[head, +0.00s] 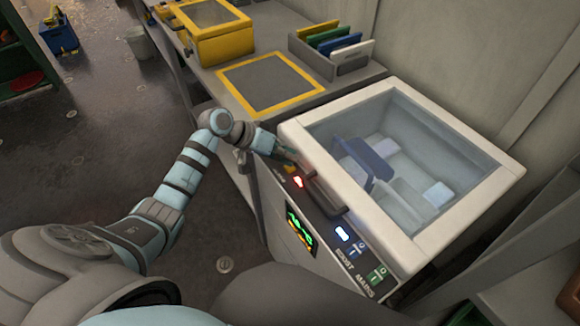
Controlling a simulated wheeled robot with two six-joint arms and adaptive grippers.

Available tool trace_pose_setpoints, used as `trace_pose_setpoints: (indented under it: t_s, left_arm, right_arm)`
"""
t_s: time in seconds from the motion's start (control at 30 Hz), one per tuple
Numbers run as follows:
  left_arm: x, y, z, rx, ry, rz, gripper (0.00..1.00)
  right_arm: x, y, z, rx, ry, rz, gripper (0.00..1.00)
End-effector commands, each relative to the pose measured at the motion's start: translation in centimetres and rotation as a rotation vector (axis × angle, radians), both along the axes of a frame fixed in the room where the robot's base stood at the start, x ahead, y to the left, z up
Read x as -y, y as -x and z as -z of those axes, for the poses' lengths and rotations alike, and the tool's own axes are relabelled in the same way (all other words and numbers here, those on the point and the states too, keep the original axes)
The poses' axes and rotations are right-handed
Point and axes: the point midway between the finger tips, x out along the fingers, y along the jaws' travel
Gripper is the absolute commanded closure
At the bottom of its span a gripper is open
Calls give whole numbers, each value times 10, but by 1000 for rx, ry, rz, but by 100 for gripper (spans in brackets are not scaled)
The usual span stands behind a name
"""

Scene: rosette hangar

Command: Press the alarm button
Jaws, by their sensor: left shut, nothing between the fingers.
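The white-framed cabinet (470,192) with a clear lid carries a control panel on its slanted front edge. A red lit spot (298,182) glows on the panel's upper left part. A small yellow piece (290,169) sits just above it, partly hidden by my gripper; I cannot tell which of these is the alarm button. My left gripper (287,158) is shut and empty. Its tips are right at the yellow piece, close to the red light; I cannot tell whether they touch. My right gripper is out of view.
The panel also holds a dark handle (325,194), a green display (299,231), and blue (348,241) and green (377,276) switches. Behind are a yellow-edged mat (270,84), a yellow box (215,38) and a rack of coloured plates (335,50). Open floor lies left.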

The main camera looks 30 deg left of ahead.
Motion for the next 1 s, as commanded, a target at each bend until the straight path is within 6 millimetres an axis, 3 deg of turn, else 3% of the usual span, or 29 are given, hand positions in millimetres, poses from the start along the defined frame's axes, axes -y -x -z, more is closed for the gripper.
trace_pose_setpoints:
  t_s: [1.0]
  left_arm:
    - [0, 0, 11, -1, 0, 0, 100]
  right_arm:
    - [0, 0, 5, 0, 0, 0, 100]
